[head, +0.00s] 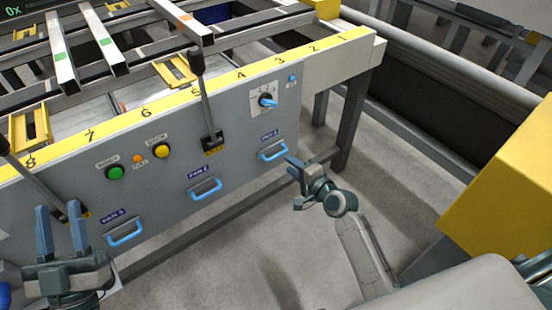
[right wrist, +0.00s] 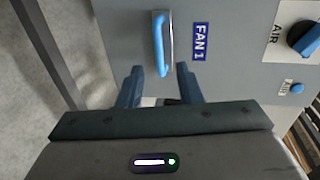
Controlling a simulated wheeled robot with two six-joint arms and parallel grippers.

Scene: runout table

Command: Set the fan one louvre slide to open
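The fan one louvre slide (head: 273,150) is a blue bar handle on the grey panel, under the FAN 1 label (head: 269,134). In the right wrist view the slide's handle (right wrist: 159,40) runs up and down the picture, with its label (right wrist: 200,42) beside it. My right gripper (head: 292,165) is open just in front of the handle. In the right wrist view its fingertips (right wrist: 158,72) straddle the handle's near end, and I cannot tell whether they touch it. My left gripper (head: 61,222) is open and empty at the lower left, with fingers pointing up.
FAN 2 (head: 205,188) and FAN 3 (head: 125,232) handles sit further left on the panel. A lever (head: 205,105), a green button (head: 115,172), a yellow button (head: 162,151) and the AIR knob (head: 268,100) are above. A yellow block (head: 505,150) stands at right. Floor below is clear.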

